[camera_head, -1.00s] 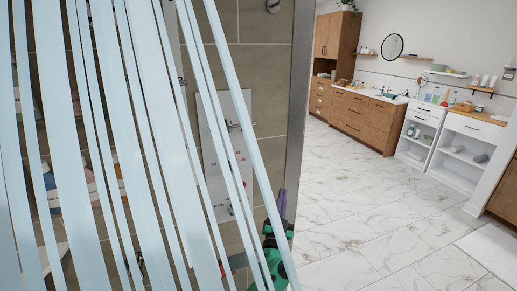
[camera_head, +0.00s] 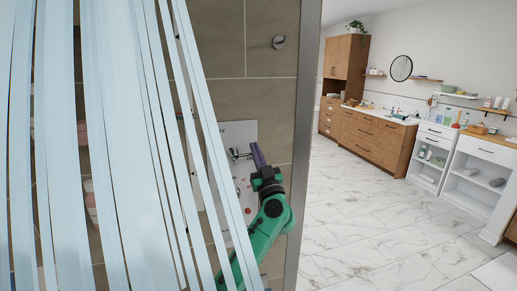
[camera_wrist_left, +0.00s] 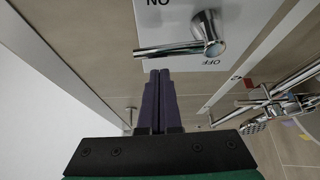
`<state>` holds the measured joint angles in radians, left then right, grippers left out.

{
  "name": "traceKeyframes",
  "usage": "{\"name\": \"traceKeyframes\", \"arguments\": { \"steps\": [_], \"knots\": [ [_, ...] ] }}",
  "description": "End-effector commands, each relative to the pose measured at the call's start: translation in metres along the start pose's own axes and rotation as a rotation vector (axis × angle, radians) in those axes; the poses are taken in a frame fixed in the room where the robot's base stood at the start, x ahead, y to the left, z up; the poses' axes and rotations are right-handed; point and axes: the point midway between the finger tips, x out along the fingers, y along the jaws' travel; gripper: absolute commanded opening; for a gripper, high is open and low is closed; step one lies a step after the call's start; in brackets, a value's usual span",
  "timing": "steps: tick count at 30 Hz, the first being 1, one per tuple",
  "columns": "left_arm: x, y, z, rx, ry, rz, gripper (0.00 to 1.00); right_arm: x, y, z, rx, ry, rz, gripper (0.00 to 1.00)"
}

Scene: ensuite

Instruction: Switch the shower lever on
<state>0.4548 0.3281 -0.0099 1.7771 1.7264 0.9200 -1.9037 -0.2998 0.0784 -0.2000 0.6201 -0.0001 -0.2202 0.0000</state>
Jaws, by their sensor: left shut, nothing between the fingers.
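The shower lever (camera_wrist_left: 172,49) is a chrome handle on a round pivot on a white panel (camera_wrist_left: 228,52) with ON and OFF lettering, upside down in the left wrist view. The lever extends left from its pivot there. In the head view the panel (camera_head: 240,130) is on the tiled wall, and the small lever (camera_head: 238,154) shows beside my fingers. My left gripper (camera_head: 256,148), with purple fingers on a green arm, is shut and empty. In the left wrist view its fingertips (camera_wrist_left: 159,73) are just below the lever; I cannot tell whether they touch. My right gripper is out of view.
Pale blue curtain strips (camera_head: 110,150) hang across the left of the head view, partly over my left arm. A metal frame edge (camera_head: 304,130) stands right of the panel. A chrome shower fitting (camera_wrist_left: 268,108) is at right in the wrist view. Marble floor (camera_head: 370,225) is open at right.

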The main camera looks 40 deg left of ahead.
Motion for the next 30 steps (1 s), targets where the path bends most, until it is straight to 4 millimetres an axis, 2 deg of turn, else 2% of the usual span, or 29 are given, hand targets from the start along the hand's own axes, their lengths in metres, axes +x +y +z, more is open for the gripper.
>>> {"name": "traceKeyframes", "arguments": {
  "steps": [4, 13, 17, 20, 30],
  "knots": [
    [-0.004, 0.000, 0.011, 0.000, 0.002, 0.000, 0.00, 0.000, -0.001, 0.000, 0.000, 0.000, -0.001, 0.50],
    [-0.005, 0.000, 0.013, -0.001, 0.002, 0.000, 0.00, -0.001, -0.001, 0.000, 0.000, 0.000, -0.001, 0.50],
    [-0.008, 0.001, 0.020, 0.001, -0.003, 0.000, 0.00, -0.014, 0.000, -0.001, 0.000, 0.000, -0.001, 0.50],
    [-0.011, 0.000, 0.026, -0.002, 0.000, 0.001, 0.00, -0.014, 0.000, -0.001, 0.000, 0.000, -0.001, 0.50],
    [-0.010, 0.001, 0.024, -0.001, -0.001, 0.001, 0.00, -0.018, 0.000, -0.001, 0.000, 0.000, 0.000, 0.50]
  ]
}}
